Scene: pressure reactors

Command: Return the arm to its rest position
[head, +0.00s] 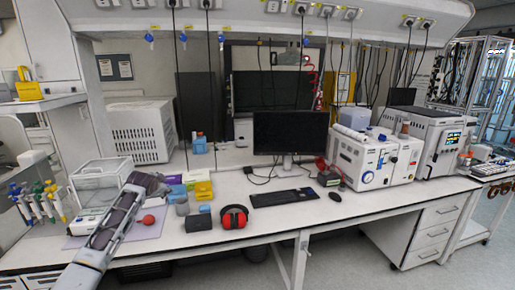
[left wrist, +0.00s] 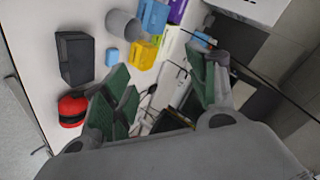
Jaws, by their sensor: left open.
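My left arm comes in from the lower left in the head view and reaches over the left part of the white bench (head: 270,214). My left gripper (head: 153,184) is above the bench, near the clear-sided balance (head: 98,178) and the coloured boxes. In the left wrist view my left gripper (left wrist: 160,92) is open, with its green-padded fingers apart. I see nothing held between them; bench items show beyond the gap. My right gripper is in neither view.
Red earmuffs (head: 234,216), a dark box (head: 198,223), yellow boxes (head: 200,190) and a red ball (head: 149,220) lie near the arm. Pipettes (head: 38,203) stand at the left. A keyboard (head: 284,197), monitor (head: 290,133) and instruments (head: 365,160) stand farther right. Front bench space right of the earmuffs is clear.

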